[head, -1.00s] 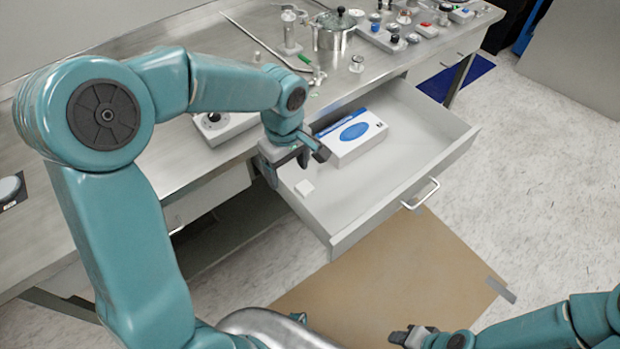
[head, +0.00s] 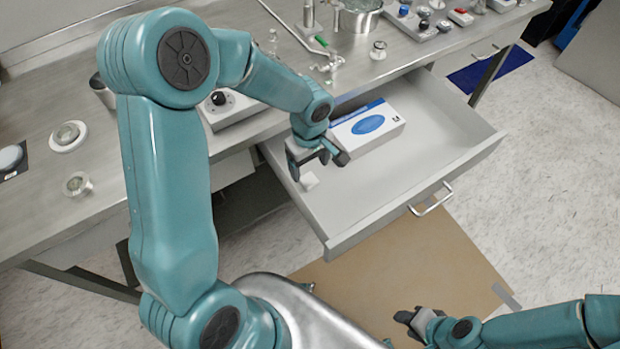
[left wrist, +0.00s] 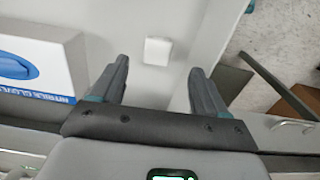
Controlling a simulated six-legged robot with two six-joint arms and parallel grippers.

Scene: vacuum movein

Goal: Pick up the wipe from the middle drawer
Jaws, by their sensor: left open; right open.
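The wipe is a small white folded square (head: 309,180) lying on the floor of the open drawer (head: 340,245), near its left end. It also shows in the left wrist view (left wrist: 158,51), ahead of and between my two fingertips, apart from them. My left gripper (head: 327,165) is open and empty above the drawer, just above the wipe in the head view. Its two fingers show in the left wrist view (left wrist: 158,78). My right gripper (head: 408,325) is at the bottom of the head view, open, away from the drawer.
A white and blue glove box (head: 365,128) lies in the drawer, right of my left gripper. The drawer has a metal handle (head: 432,200). The steel bench (head: 150,130) above holds a pot, valves and a knobbed box (head: 232,108). A brown mat (head: 450,265) lies on the floor.

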